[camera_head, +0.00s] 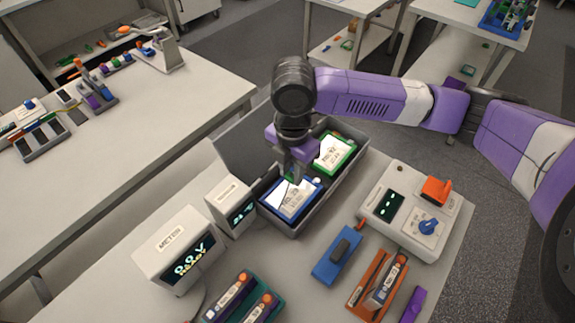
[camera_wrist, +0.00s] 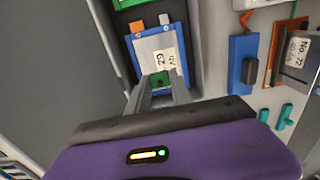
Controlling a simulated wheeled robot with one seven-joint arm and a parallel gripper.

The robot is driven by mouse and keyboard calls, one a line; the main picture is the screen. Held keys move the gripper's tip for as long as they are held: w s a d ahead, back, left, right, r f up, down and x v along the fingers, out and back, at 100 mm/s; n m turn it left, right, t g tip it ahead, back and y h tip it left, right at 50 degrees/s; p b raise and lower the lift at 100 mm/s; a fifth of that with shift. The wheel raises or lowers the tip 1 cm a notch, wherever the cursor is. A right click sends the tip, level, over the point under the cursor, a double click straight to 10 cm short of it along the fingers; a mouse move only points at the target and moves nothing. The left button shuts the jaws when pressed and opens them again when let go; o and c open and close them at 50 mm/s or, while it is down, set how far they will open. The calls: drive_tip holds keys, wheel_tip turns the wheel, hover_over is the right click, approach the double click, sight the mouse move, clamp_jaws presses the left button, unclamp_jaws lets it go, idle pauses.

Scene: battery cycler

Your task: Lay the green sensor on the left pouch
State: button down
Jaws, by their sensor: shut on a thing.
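My gripper (camera_head: 292,176) points down over the left pouch (camera_head: 297,203), a white pouch in a blue frame in the grey tray (camera_head: 273,219). In the wrist view my gripper's fingers (camera_wrist: 160,84) are closed on a small green piece, the green sensor (camera_wrist: 158,77). The sensor is over the near end of the left pouch (camera_wrist: 143,56), whose orange and grey tabs are at its far end. I cannot tell whether the sensor touches the pouch. The right pouch (camera_head: 336,154), in a green frame, lies behind in the same tray.
The tray's raised grey lid (camera_head: 243,143) stands at its left. A small display box (camera_head: 231,205) and a meter (camera_head: 172,248) stand left of the tray. A control box with a blue knob (camera_head: 415,210) and a blue block (camera_head: 336,256) are at the right.

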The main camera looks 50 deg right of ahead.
sight(292, 193)
drive_tip(key=shift+f+b, duration=2)
drive_tip(key=shift+f, duration=0.75)
drive_tip(key=shift+f+b, duration=0.35)
drive_tip(key=shift+f, duration=0.2)
drive_tip(key=c, duration=1.1)
unclamp_jaws()
drive_tip(key=shift+o, duration=0.2)
wheel_tip(292, 193, up, 8)
drive_tip(key=shift+f+b, duration=0.1)
drive_tip(key=shift+b, duration=0.3)
